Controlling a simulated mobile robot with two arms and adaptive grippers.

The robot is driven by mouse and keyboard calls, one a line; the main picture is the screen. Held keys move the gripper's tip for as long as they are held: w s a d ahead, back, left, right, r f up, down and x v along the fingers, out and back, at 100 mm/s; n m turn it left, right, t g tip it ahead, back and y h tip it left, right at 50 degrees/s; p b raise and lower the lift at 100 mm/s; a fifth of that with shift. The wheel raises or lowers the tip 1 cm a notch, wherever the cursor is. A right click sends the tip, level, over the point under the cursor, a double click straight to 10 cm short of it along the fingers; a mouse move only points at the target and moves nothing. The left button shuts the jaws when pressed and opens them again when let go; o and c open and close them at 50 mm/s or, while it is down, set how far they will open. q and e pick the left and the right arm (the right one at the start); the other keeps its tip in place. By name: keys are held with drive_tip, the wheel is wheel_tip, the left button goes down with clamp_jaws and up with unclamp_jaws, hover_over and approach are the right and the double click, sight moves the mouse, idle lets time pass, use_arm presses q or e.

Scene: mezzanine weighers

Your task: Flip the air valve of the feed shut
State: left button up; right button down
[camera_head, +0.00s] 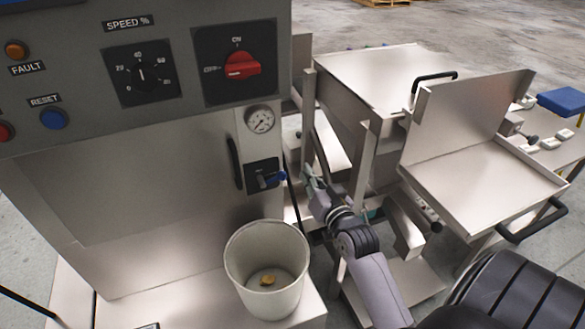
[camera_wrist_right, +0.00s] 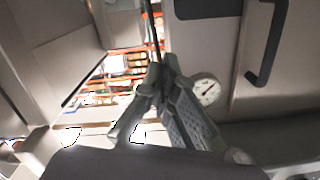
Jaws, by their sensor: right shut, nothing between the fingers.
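The air valve (camera_head: 263,175) is a dark plate with a lever, on the side of the grey cabinet below a round gauge. Its lever points right and ends in a blue tip. In the right wrist view, a dark plate (camera_wrist_right: 193,8) at the top edge appears to be the valve's; no lever shows there. My right gripper (camera_head: 309,172) is to the right of the valve, apart from the blue tip in the picture. In the right wrist view its fingers (camera_wrist_right: 163,74) are closed together with nothing between them. My left gripper is not in view.
The gauge (camera_head: 260,120) sits above the valve, and a dark handle (camera_head: 235,163) to its left. A white bucket (camera_head: 266,240) with a small yellowish piece inside stands below. A black cable passes between valve and gripper. Metal trays and frames (camera_head: 480,185) crowd the right.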

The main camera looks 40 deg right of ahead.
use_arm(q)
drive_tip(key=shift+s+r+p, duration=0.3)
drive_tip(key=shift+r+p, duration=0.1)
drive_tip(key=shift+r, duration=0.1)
use_arm(e)
drive_tip(key=w+f, duration=0.4)
drive_tip(key=w, duration=0.4)
drive_tip(key=shift+d+f, duration=0.15)
drive_tip(key=shift+d, duration=0.05)
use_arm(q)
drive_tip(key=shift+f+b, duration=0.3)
use_arm(e)
drive_tip(key=f+m, duration=0.1)
drive_tip(key=d+f+m, duration=0.1)
drive_tip(key=m, duration=0.1)
drive_tip(key=shift+s+d+f, duration=0.1)
drive_tip(key=shift+f, duration=0.1)
